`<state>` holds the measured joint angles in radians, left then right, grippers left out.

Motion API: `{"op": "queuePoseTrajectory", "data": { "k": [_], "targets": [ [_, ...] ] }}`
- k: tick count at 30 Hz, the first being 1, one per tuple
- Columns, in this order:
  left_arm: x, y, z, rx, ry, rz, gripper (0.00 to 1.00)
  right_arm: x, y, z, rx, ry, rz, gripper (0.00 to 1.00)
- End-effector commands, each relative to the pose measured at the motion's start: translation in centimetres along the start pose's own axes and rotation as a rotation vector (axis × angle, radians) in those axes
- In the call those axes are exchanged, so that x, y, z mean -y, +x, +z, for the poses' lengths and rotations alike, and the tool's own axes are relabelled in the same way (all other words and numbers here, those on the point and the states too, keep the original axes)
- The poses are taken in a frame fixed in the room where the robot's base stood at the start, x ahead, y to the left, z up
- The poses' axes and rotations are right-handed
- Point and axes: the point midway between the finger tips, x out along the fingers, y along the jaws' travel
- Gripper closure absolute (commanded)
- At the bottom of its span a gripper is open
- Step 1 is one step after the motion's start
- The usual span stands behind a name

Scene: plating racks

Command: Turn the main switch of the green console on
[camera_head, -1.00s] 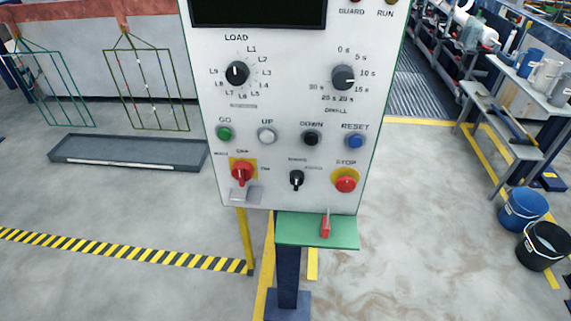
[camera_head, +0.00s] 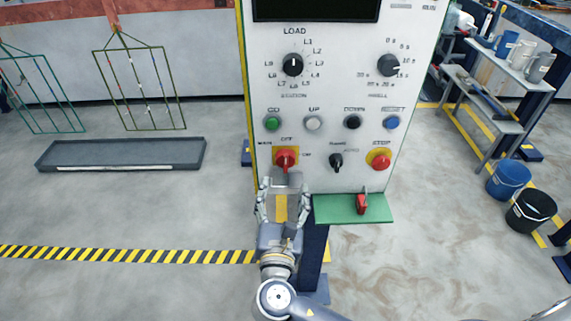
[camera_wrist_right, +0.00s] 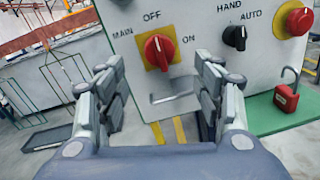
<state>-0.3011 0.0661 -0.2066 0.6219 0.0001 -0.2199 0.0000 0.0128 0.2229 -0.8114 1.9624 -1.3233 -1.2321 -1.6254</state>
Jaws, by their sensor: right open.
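The console (camera_head: 340,100) has a pale face with green edges. Its main switch (camera_head: 285,160) is a red knob on a yellow plate, marked MAIN, OFF and ON. In the right wrist view the knob (camera_wrist_right: 159,51) has its white mark up, toward OFF. My right gripper (camera_head: 283,190) is open and empty just below the switch in the head view. In the wrist view its fingers stand apart on either side below the knob, not touching it. A grey hasp (camera_wrist_right: 170,96) sticks out under the switch. My left gripper is not in view.
A green shelf (camera_head: 330,209) below the panel holds a red padlock (camera_head: 362,204). The black hand/auto selector (camera_head: 336,160) and red stop button (camera_head: 380,161) sit right of the switch. A grey tray (camera_head: 120,153) lies on the floor at left; buckets (camera_head: 508,180) stand at right.

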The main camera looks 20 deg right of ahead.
Motion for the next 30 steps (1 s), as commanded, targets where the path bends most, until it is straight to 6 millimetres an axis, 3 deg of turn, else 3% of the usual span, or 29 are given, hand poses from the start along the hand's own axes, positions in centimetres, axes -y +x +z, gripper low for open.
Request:
{"op": "queuePoseTrajectory", "data": {
  "k": [9, 13, 18, 27, 30],
  "targets": [
    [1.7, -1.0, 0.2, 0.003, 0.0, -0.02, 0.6, 0.0, 6.2, 0.1, 0.001, -0.002, -0.001, 0.39],
    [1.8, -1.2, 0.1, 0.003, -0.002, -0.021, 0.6, 0.0, 8.0, 0.0, -0.001, -0.001, 0.0, 0.39],
    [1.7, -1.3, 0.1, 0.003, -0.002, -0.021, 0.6, 0.0, 9.2, -0.1, -0.003, 0.001, 0.0, 0.39],
    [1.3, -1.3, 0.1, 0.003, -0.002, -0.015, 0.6, 0.0, 9.4, -0.2, -0.004, 0.002, 0.0, 0.39],
    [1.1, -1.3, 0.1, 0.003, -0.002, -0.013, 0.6, 0.0, 9.4, -0.2, -0.004, 0.002, 0.0, 0.61]
  ]
}}
